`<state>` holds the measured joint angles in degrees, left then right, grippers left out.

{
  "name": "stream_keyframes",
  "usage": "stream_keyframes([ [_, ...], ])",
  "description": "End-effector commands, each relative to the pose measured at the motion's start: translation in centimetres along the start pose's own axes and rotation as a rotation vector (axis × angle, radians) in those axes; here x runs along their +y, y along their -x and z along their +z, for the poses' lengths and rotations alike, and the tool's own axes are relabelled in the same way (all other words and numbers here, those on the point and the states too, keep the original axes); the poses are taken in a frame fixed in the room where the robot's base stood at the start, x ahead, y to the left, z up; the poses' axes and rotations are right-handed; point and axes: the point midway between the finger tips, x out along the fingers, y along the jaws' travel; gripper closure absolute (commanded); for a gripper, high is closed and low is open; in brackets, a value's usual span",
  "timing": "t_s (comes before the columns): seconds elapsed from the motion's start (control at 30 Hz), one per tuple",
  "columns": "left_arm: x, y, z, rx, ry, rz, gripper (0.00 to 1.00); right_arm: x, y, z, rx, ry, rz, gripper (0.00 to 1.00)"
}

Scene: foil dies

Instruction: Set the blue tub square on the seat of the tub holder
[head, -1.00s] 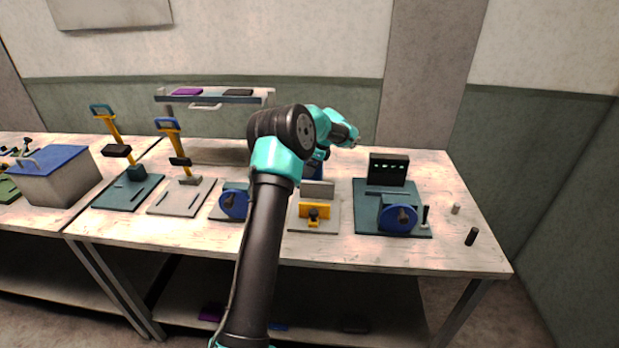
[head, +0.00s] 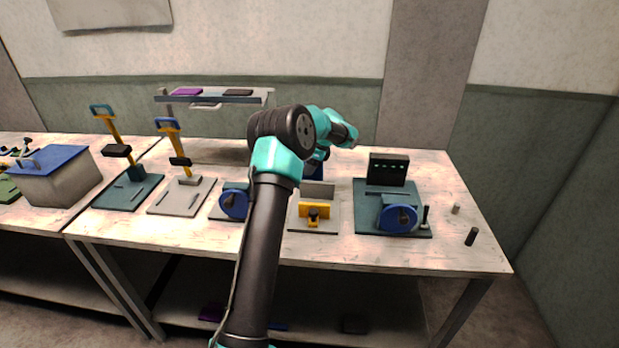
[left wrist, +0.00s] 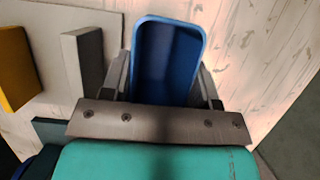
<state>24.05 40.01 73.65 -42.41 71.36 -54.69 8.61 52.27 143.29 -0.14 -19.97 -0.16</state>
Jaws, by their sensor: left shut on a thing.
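The blue tub (left wrist: 168,50) is between the two fingers of my left gripper (left wrist: 163,78) in the left wrist view, open side toward the camera. The gripper is shut on it. In the head view only a small blue part of the tub (head: 317,173) shows behind my left arm, just behind a grey upright block. A pale plate (head: 328,222) with this grey block (head: 318,190) and a yellow clamp (head: 315,211) looks like the tub holder. In the wrist view the block (left wrist: 84,58) stands left of the tub, apart from it. The tub's underside and any contact below are hidden. My right gripper is not in view.
A dark green plate with a blue wheel (head: 398,218) and black panel (head: 388,169) stands to the right. Another blue wheel (head: 235,203) is to the left. Small cylinders (head: 471,237) lie near the right edge. A raised shelf (head: 225,97) stands behind.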

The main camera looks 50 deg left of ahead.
Motion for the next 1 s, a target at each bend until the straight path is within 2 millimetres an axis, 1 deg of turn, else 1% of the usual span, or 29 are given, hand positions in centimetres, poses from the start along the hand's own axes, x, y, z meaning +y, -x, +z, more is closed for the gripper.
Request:
stream_keyframes([
  [0.03,0.0,0.0,0.0,0.0,0.0,0.0,0.8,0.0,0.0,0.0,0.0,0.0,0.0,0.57],
  [0.07,0.0,0.0,0.0,0.0,0.0,0.0,0.84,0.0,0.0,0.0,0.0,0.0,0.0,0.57],
  [0.1,0.0,0.0,0.0,0.0,0.0,0.0,0.85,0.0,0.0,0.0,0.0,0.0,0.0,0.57],
  [0.3,0.0,0.2,0.1,0.0,0.0,-0.001,0.85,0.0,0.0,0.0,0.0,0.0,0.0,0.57],
  [0.43,0.0,1.1,0.4,0.001,0.002,-0.002,0.85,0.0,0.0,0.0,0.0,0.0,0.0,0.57],
  [0.57,-0.1,2.8,1.1,0.001,0.002,-0.004,0.85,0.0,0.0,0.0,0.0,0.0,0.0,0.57],
  [0.8,-0.1,7.0,2.9,0.0,0.003,-0.003,0.85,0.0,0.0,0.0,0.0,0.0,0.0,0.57],
  [0.9,-0.1,8.3,3.4,0.0,0.002,-0.003,0.85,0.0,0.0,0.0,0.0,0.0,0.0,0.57],
  [1.0,0.0,9.2,3.8,0.0,0.001,-0.001,0.85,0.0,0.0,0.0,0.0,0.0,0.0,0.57],
])
